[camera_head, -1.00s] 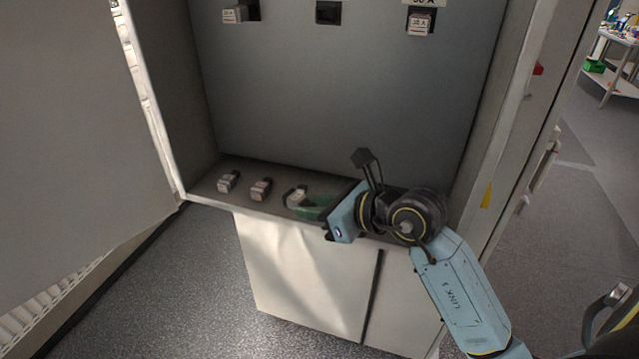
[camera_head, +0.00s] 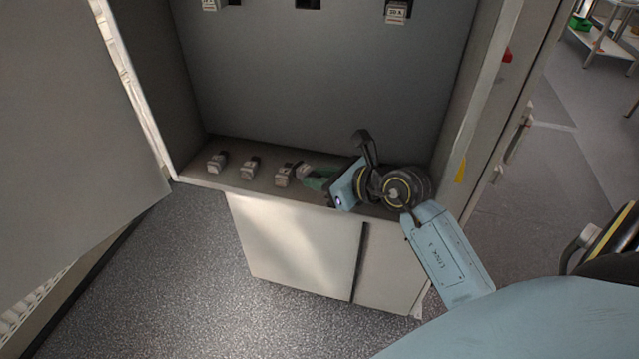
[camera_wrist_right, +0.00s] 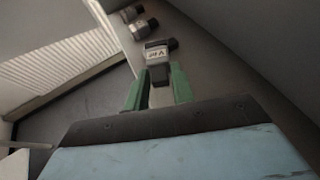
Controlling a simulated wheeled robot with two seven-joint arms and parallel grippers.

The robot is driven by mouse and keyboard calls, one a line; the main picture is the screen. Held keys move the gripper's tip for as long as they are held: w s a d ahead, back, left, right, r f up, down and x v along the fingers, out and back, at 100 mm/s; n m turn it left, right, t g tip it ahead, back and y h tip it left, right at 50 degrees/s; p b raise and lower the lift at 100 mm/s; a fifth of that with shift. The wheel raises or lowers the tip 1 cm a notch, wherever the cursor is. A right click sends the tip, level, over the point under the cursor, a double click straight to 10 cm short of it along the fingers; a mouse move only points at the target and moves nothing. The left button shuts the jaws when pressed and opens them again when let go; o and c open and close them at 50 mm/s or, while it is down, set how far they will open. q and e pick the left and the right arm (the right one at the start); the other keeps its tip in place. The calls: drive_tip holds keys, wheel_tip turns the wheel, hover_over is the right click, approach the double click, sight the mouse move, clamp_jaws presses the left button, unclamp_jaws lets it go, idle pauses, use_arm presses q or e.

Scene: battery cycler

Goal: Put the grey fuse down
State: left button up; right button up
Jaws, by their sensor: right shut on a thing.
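My right gripper (camera_head: 311,179) reaches in from the right, low over the cabinet's ledge, with green fingers. It is shut on a small grey fuse (camera_head: 302,170), partly hidden by the fingers. The held fuse is just right of another grey fuse (camera_head: 284,175) on the ledge; I cannot tell whether they touch or whether the held one rests on the ledge. In the right wrist view the green fingers (camera_wrist_right: 158,84) point at a labelled grey fuse (camera_wrist_right: 156,52). My left gripper is not in view.
Two more fuses, one (camera_head: 250,167) nearer and one (camera_head: 217,162) farther left, stand on the ledge (camera_head: 205,182). Above, the back wall has a fuse (camera_head: 397,11) at right, another (camera_head: 214,4) at left, and an empty socket (camera_head: 307,4) between. An open door (camera_head: 75,130) stands left.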

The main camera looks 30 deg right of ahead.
sight(320, 198)
wheel_tip(320, 198, down, 2)
drive_tip(key=shift+f, duration=0.1)
drive_tip(key=shift+f+b, duration=0.35)
drive_tip(key=shift+f, duration=0.2)
drive_tip(key=o, duration=1)
drive_tip(key=shift+r, duration=0.1)
drive_tip(key=shift+r, duration=0.3)
drive_tip(key=v, duration=0.7)
drive_tip(key=shift+s+d+r, duration=0.1)
drive_tip(key=shift+s+r, duration=0.2)
